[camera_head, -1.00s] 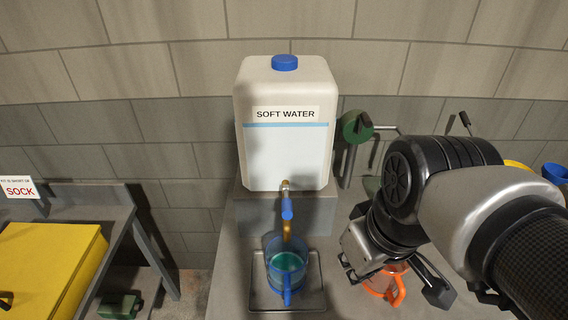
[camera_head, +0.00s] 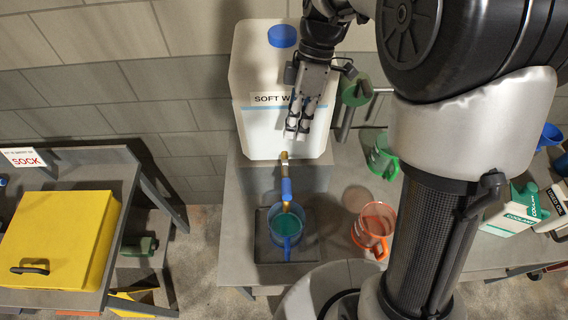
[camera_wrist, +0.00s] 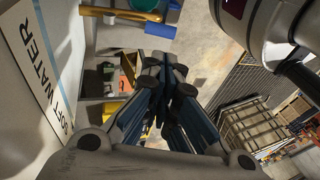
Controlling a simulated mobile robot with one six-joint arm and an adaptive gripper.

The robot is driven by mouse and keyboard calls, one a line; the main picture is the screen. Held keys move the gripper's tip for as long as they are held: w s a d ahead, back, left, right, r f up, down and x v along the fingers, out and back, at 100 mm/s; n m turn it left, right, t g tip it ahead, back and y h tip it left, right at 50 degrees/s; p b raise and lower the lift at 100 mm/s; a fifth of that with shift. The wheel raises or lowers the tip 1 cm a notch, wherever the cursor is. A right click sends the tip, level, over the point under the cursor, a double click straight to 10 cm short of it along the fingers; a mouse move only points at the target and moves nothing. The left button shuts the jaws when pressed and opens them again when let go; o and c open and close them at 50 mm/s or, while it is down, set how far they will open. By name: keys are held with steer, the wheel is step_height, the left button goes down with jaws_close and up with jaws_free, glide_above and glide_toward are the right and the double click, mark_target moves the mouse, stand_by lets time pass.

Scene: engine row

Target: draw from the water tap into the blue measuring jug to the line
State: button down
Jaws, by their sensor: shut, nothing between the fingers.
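The blue measuring jug (camera_head: 287,238) stands upright on a dark drip tray (camera_head: 262,250) under the tap, with greenish-blue liquid in it. The water tap (camera_head: 285,170) has a brass body and a blue lever (camera_head: 286,190); its spout ends over the jug. The tap comes out of the white SOFT WATER container (camera_head: 262,128), which has a blue cap. My gripper (camera_head: 297,128) is shut and empty in front of the container's label, above and slightly right of the tap. In the wrist view its fingers (camera_wrist: 160,115) are together, and the label shows at left.
An orange jug (camera_head: 374,228) and a green jug (camera_head: 383,158) stand on the bench to the right. Coolant containers (camera_head: 515,212) are farther right. A yellow box (camera_head: 60,240) sits on a separate bench at left, across a gap.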

mark_target(285, 189)
steer(key=x, duration=1.4)
steer(key=shift+w, duration=0.1)
steer(key=shift+b, duration=0.3)
steer(key=f+t+b, duration=0.1)
steer(key=b, duration=0.2)
steer(key=shift+s+f, duration=0.25)
steer(key=shift+s, duration=0.15)
steer(key=s+f+b, duration=0.1)
steer(key=b, duration=0.2)
steer(key=shift+s+f, duration=0.1)
steer(key=shift+f, duration=0.3)
steer(key=shift+s, duration=0.2)
stand_by(0.3)
steer(key=shift+w, duration=0.1)
stand_by(4.2)
